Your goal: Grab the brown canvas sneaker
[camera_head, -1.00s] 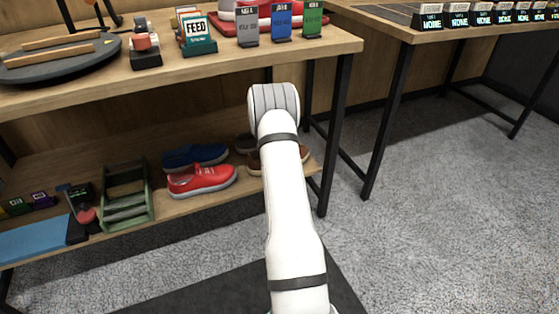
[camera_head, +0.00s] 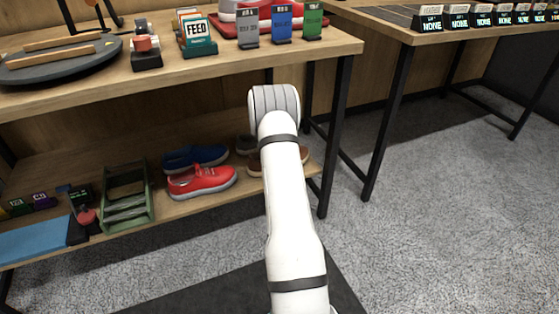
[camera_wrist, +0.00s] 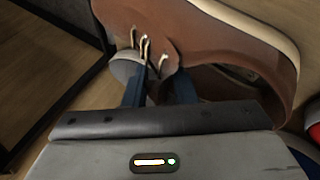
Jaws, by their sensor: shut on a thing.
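The brown canvas sneaker (camera_wrist: 215,40) fills the upper part of the wrist view, with its laces and pale sole edge showing. My gripper (camera_wrist: 155,75) is shut on it near the laced tongue. In the head view the brown sneaker (camera_head: 256,168) lies on the lower shelf, mostly hidden behind my white arm. My gripper is hidden in the head view.
A red sneaker (camera_head: 202,181) and a blue shoe (camera_head: 195,156) stand left of the brown one. A dark shoe (camera_head: 246,144) is behind it. A green crate (camera_head: 127,213) is further left. A black table leg (camera_head: 336,140) stands to the right.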

